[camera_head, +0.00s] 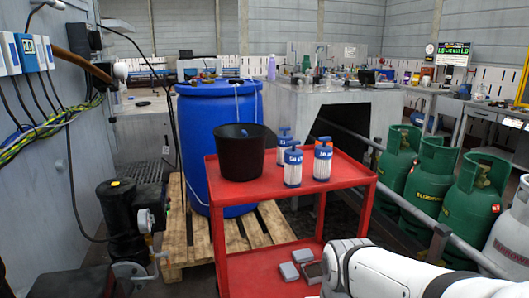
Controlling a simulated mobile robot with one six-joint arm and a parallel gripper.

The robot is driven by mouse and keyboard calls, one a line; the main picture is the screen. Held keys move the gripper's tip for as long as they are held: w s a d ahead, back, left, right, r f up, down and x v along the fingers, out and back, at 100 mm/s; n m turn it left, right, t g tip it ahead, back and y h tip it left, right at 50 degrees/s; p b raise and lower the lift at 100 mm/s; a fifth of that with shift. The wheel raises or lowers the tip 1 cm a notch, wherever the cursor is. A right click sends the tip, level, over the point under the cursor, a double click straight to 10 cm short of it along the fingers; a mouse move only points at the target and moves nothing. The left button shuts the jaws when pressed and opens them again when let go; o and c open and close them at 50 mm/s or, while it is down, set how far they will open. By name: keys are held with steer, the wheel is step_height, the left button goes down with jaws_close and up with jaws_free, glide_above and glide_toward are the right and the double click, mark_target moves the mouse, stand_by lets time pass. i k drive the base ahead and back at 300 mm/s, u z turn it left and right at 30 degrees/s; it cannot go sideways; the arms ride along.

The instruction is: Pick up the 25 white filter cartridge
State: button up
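Three white filter cartridges with blue bands and handled tops stand upright on the top shelf of a red cart (345,172). The front-left cartridge (293,173) has a blue top. The back-left cartridge (284,148) also has a blue top and is partly hidden behind the front one. Markings on the bands are too small to read, so I cannot tell which is 25. My white arm shows at the lower right, in front of the cart and below the cartridges. My gripper cannot be made out.
A black bucket (240,155) stands on the cart's top shelf, left of the cartridges. Grey boxes (289,271) lie on the lower shelf. A blue barrel (207,115) on a pallet stands behind, green gas cylinders (434,172) at right. The top shelf's right end is clear.

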mark_target(282, 139)
steer(key=z, duration=0.05)
steer(key=i, duration=0.9)
steer(key=u, duration=0.05)
